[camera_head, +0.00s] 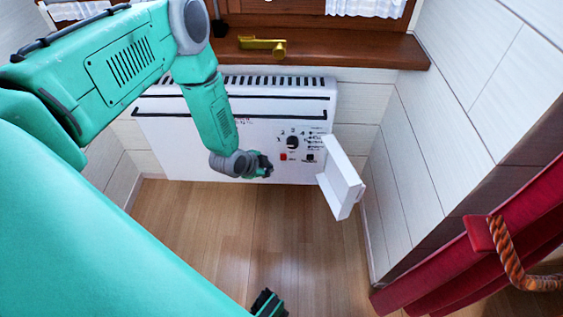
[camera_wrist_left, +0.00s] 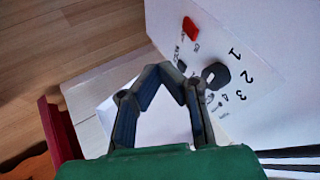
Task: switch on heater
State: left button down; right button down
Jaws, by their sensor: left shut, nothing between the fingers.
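The heater (camera_head: 180,140) is a white wall unit under the window. Its control panel has a black dial (camera_head: 292,142), a red switch (camera_head: 283,157) and a small black button (camera_head: 310,158). A white flap (camera_head: 341,178) stands open at its right end. My left gripper (camera_head: 268,167) is shut and empty, just left of and below the red switch. In the left wrist view the gripper fingers (camera_wrist_left: 163,76) meet, with the red switch (camera_wrist_left: 190,28) beyond them and the dial (camera_wrist_left: 215,76) to their right. I cannot tell whether the fingers touch the panel.
A wooden window sill (camera_head: 350,50) with a brass handle (camera_head: 262,45) is above the heater. The wooden floor (camera_head: 220,220) is clear. A dark piece at the bottom may be my right gripper.

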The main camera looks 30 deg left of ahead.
aim_at(283, 157)
pick_arm(q)
jog(key=w+a+f+b, duration=0.1)
jog(key=w+f+b, duration=0.6)
jog(key=w, duration=0.2)
jog(key=shift+w+a, duration=0.2)
jog(key=shift+w, duration=0.1)
